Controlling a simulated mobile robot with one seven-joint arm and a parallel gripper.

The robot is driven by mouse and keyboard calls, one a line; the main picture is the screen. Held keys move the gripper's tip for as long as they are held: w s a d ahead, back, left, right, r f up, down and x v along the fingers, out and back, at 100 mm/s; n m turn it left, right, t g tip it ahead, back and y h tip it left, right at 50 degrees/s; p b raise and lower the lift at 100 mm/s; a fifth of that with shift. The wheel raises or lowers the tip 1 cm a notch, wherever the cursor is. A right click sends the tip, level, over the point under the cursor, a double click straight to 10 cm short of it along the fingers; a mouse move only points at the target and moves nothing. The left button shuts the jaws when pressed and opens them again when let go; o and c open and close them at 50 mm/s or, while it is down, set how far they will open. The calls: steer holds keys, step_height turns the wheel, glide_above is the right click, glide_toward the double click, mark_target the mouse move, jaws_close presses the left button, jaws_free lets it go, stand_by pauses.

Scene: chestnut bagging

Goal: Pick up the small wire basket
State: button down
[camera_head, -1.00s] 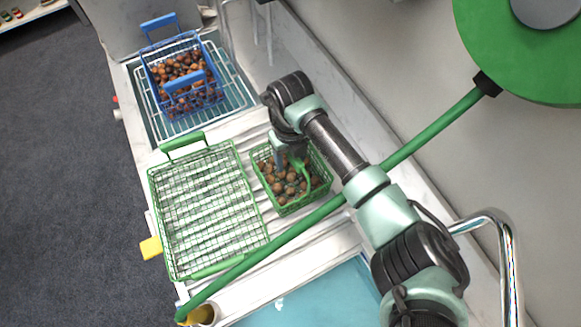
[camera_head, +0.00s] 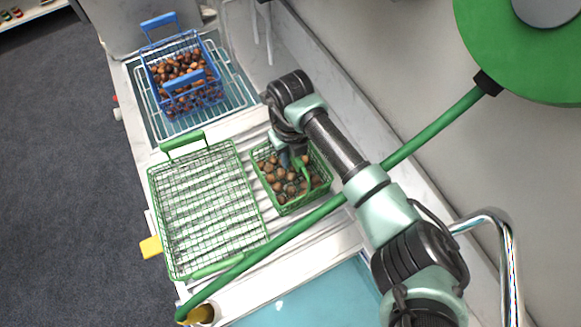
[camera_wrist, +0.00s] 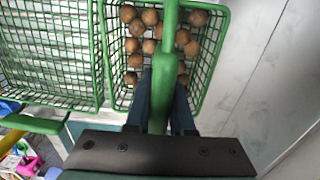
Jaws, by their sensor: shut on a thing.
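The small green wire basket (camera_head: 311,200) holds several brown chestnuts (camera_head: 281,180) and stands on the ribbed white drainboard, right of the large green basket. It also shows in the wrist view (camera_wrist: 207,72), with its green handle (camera_wrist: 165,90) running up between my fingers. My gripper (camera_wrist: 163,88) is shut on that handle. In the head view my gripper (camera_head: 292,158) reaches down over the basket from behind and partly hides its back edge. Whether the basket's base touches the drainboard is hard to tell.
A large empty green wire basket (camera_head: 203,205) lies close on the left. A blue basket (camera_head: 182,75) of chestnuts stands on a wire rack at the back. A green pole (camera_head: 430,135) crosses in front of the small basket. A wall (camera_head: 375,85) is on the right.

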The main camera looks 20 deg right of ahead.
steer(key=shift+r, duration=0.15)
stand_by(0.8)
step_height(320, 180, up, 10)
steer(key=shift+f+b, duration=0.1)
steer(key=shift+b, duration=0.9)
stand_by(0.3)
